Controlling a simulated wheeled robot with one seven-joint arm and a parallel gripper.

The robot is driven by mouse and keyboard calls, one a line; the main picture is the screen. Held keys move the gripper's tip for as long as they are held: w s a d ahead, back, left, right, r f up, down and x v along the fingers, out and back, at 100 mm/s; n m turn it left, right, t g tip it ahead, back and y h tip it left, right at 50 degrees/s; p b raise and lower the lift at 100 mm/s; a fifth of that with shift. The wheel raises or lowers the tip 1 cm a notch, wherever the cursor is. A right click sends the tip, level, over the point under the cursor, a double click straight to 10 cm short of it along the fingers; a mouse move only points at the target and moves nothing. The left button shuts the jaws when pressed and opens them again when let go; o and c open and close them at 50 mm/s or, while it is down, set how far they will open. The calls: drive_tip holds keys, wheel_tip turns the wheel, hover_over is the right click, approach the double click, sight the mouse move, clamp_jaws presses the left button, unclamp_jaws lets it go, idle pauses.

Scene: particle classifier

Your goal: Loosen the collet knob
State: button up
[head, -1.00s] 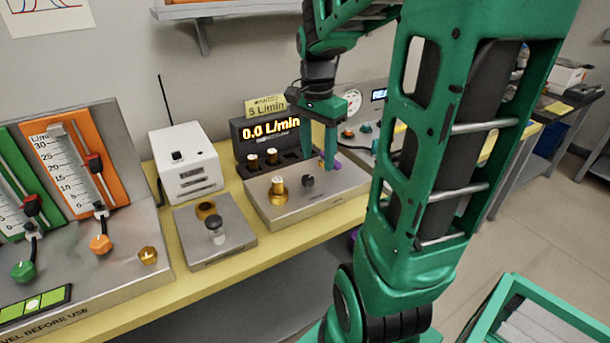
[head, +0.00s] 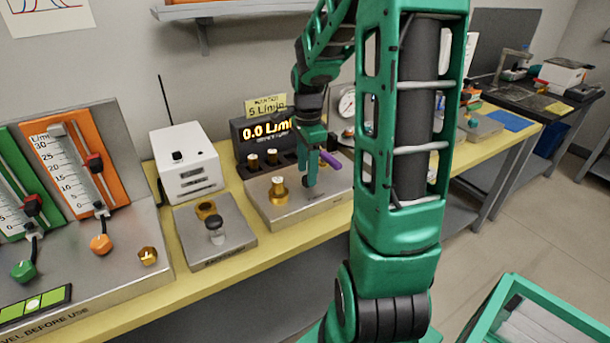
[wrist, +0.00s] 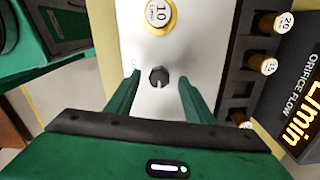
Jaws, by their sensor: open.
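The collet knob, a small dark knob with a light mark, shows in the wrist view (wrist: 159,77) on the silver plate of the orifice flow unit (wrist: 190,40). In the head view it is mostly hidden by my gripper (head: 312,172). My gripper is open and empty in the wrist view (wrist: 159,82). One finger is on each side of the knob in the picture, with gaps on both sides. I cannot tell whether the fingertips reach down to its height. The display (head: 266,135) reads 0.0 L/min.
A gold fitting marked 10 (wrist: 159,13) stands on the plate close to the knob. Gold-capped pieces (head: 271,156) sit in a black rack behind. A purple piece (head: 330,159) shows beside my gripper. A white box (head: 186,165) and a small grey plate (head: 213,240) stand left.

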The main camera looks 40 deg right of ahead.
drive_tip(key=shift+f, duration=1.1)
drive_tip(key=c, duration=1)
drive_tip(key=shift+c, duration=0.2)
